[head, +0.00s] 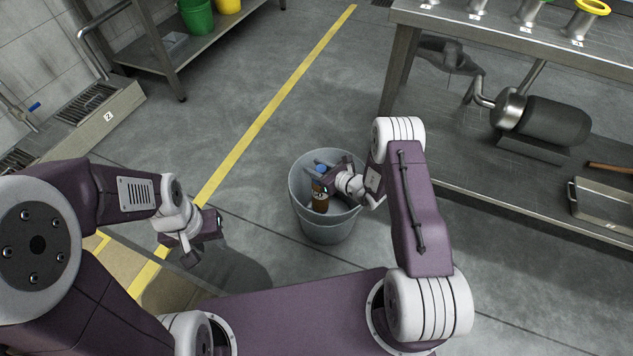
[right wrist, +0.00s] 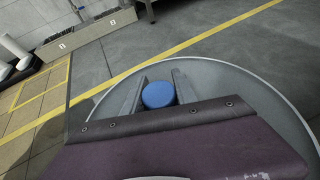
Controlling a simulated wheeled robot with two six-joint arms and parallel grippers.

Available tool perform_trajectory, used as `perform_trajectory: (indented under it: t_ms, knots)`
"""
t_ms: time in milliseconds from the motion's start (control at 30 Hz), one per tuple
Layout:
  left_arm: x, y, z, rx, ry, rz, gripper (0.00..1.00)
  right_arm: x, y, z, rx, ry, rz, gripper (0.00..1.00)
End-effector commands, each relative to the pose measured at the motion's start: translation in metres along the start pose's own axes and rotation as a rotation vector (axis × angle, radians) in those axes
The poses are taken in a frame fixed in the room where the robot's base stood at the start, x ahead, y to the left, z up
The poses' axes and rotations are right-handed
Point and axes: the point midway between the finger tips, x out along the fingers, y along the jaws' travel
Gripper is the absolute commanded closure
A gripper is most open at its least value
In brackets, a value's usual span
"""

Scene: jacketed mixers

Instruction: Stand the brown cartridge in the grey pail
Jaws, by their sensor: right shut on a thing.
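The brown cartridge (head: 320,201) has a blue cap and is roughly upright inside the mouth of the grey pail (head: 328,232). My right gripper (head: 321,178) is over the pail and shut on the cartridge near its cap. In the right wrist view the blue cap (right wrist: 158,95) shows between the two fingers, with the pail's rim (right wrist: 252,77) around it. Whether the cartridge's lower end touches the pail floor is hidden. My left gripper (head: 190,252) hangs over the floor left of the pail, apart from it; its fingers are too unclear to read.
A steel table (head: 520,38) with a lower shelf holding a dark mixer (head: 555,121) and a metal tray (head: 603,205) stands at the right. A low rack with a green bucket (head: 197,17) and a yellow bucket (head: 228,5) is at the back. The floor around the pail is clear.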

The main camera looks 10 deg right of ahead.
Motion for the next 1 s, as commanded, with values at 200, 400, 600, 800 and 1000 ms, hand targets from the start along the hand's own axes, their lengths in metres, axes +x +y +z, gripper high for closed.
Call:
perform_trajectory:
  t_ms: [200,400,600,800,1000]
  knots:
    - [0.020,0.000,0.002,0.000,0.000,0.000,0.64,0.011,0.000,-0.027,0.000,-0.001,0.000,1.00]
    - [0.022,0.000,0.002,0.000,0.000,0.000,0.64,0.013,0.000,-0.032,-0.001,-0.003,0.000,1.00]
    - [0.025,-0.001,0.003,0.000,0.000,0.000,0.64,0.015,0.000,-0.035,-0.001,-0.002,0.000,1.00]
    - [0.029,-0.001,0.003,0.000,0.000,0.000,0.64,0.017,0.000,-0.041,-0.001,-0.002,0.000,1.00]
    - [0.031,-0.001,0.003,0.000,0.000,0.000,0.64,0.018,0.000,-0.043,-0.001,-0.003,0.000,1.00]
